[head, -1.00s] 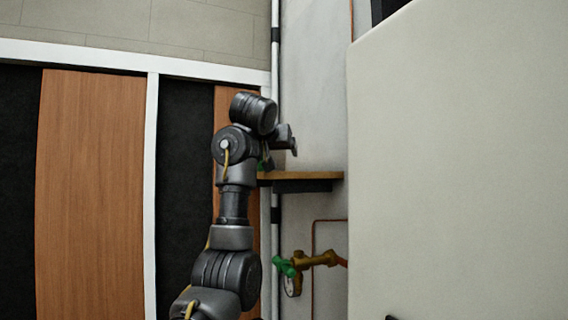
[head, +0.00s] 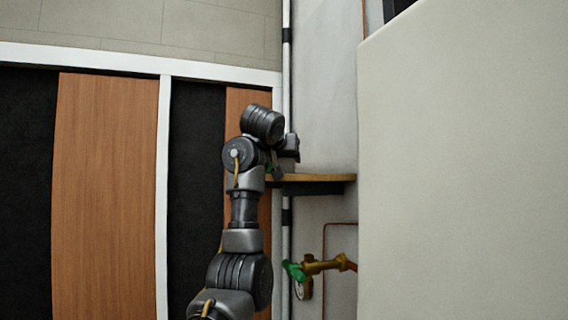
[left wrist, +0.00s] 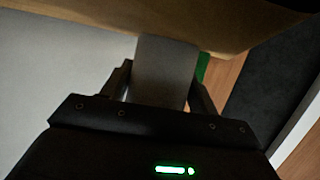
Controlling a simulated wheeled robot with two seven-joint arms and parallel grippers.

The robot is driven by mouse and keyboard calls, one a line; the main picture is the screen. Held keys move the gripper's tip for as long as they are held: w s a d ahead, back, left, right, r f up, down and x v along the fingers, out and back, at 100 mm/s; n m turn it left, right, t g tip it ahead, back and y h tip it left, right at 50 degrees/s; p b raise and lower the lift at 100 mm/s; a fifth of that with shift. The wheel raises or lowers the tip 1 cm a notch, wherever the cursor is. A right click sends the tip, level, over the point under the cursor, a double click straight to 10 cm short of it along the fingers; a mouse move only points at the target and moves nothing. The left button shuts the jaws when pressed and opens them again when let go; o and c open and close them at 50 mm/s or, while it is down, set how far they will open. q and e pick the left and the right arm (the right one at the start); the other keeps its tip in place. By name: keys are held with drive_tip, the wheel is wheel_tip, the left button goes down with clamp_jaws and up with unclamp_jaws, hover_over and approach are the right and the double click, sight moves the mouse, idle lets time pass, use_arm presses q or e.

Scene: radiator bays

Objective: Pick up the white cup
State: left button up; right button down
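A pale grey-white object, which looks like the white cup (left wrist: 166,72), stands between the two fingers of my left gripper (left wrist: 162,78) in the left wrist view. A finger lies close along each side of it. I cannot tell whether they press on it. In the head view my left gripper (head: 284,160) is at the wooden shelf (head: 318,178), just above its left end. The cup cannot be made out there, hidden by the gripper and wrist. A small green patch (left wrist: 203,67) shows beside the right finger. My right gripper is not in view.
A large pale panel (head: 465,170) closes off the right side. A white vertical pipe (head: 287,80) runs behind the wrist. Below the shelf is a brass valve with a green handle (head: 293,271). Wood and black wall panels lie left.

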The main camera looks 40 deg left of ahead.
use_arm(q)
drive_tip(key=shift+w+d, duration=0.1)
drive_tip(key=shift+w, duration=0.1)
drive_tip(key=c, duration=0.4)
drive_tip(key=shift+d, duration=0.15)
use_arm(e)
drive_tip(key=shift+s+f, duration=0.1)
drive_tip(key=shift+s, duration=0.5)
use_arm(q)
drive_tip(key=shift+r, duration=0.1)
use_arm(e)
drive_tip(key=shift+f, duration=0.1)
